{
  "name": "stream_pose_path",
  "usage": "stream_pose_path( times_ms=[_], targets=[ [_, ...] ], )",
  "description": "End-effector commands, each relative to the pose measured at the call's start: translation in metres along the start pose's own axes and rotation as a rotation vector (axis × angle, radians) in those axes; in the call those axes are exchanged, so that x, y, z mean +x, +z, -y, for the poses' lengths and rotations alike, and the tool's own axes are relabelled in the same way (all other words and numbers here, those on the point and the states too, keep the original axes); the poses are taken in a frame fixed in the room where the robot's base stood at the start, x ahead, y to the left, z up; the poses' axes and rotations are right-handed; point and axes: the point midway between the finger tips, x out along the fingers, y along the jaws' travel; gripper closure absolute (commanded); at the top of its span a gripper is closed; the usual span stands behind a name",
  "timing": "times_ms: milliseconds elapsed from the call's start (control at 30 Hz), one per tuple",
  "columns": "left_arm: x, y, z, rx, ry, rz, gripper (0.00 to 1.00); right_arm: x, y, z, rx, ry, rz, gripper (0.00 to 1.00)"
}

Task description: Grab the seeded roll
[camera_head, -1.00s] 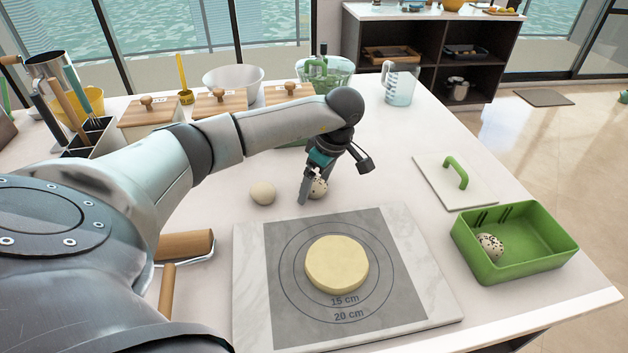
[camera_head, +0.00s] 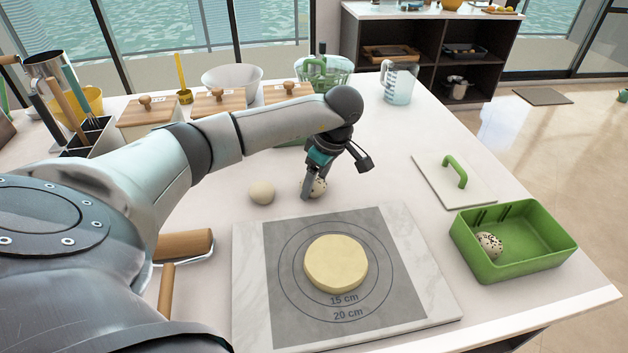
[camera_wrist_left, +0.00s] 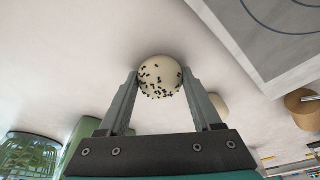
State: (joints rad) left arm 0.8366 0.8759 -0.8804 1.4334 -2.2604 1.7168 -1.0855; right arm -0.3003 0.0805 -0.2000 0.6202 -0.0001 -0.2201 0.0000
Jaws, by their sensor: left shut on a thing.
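The seeded roll (camera_head: 319,187) is a pale ball with dark specks, resting on the counter behind the marble board. In the left wrist view the seeded roll (camera_wrist_left: 160,77) sits between the two fingertips. My left gripper (camera_head: 312,188) reaches down and is shut on it, one finger on each side; it also shows in the left wrist view (camera_wrist_left: 160,85). The finger hides part of the roll in the head view. A plain roll (camera_head: 262,192) lies just to the left. Another speckled roll (camera_head: 490,244) lies in the green box (camera_head: 535,262). My right gripper is not in view.
A marble board (camera_head: 420,262) with a grey mat carries a disc of dough (camera_head: 336,262). A white lid with green handle (camera_head: 455,181) lies at right. Wooden-lidded canisters (camera_head: 218,101), a white bowl (camera_head: 232,79) and a jug (camera_head: 399,83) stand behind.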

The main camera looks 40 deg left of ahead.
Motion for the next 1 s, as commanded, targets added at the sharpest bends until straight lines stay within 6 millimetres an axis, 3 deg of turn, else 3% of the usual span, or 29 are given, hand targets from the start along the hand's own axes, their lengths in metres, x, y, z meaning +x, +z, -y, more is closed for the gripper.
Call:
stream_pose_path(
  times_ms=[267, 467, 800, 1000],
  targets=[
    [-0.022, -0.006, -0.001, -0.001, 0.003, 0.000, 0.90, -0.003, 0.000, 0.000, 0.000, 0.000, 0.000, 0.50],
    [-0.064, -0.018, -0.002, -0.001, 0.007, 0.000, 0.90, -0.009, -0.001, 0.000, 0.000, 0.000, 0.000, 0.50],
    [-0.153, -0.043, -0.001, -0.001, 0.003, -0.001, 0.90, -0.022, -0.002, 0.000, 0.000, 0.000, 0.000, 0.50],
    [-0.181, -0.051, -0.001, -0.001, 0.003, -0.001, 0.90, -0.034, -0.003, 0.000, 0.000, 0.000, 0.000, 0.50]
  ],
)
